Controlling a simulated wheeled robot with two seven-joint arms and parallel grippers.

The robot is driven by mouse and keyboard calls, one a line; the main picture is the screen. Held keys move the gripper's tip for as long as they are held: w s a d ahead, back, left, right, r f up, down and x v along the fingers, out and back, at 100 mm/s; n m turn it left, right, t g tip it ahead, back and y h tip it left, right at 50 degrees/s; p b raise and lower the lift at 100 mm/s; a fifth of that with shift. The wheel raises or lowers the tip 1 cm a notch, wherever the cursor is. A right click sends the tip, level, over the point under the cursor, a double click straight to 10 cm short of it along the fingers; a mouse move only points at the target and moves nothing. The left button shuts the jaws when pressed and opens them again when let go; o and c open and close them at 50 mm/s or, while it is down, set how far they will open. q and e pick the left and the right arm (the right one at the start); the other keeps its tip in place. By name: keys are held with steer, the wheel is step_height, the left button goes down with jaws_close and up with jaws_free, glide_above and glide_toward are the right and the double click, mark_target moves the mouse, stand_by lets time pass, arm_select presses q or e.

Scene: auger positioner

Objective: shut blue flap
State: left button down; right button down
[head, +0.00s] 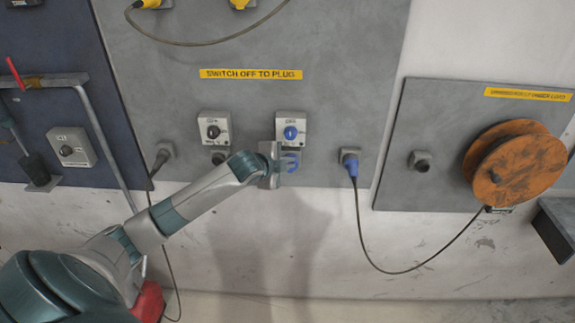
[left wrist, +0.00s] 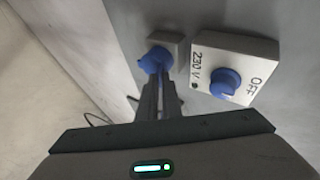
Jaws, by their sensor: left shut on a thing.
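The blue flap (head: 291,162) belongs to a small socket on the grey wall panel, just below a switch with a blue knob (head: 291,132). My left gripper (head: 276,164) is at the flap and partly covers it in the head view. In the left wrist view, the narrow fingers (left wrist: 160,97) are close together, with their tips at the blue flap (left wrist: 155,60). They are shut on it. The fingers hide part of the flap, so I cannot tell how far it stands open. My right gripper is not in view.
A black-knob switch (head: 213,132) is to the left. A blue plug (head: 350,164) with a hanging cable sits in a socket to the right. An orange cable reel (head: 514,166) hangs on the right panel. The switch box (left wrist: 232,70) is close beside my fingers in the wrist view.

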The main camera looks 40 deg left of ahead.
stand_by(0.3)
arm_select(q)
steer(key=c, duration=2)
jaws_free()
steer(key=b+v, duration=0.6)
steer(key=v, duration=1.1)
steer(key=shift+s, duration=0.15)
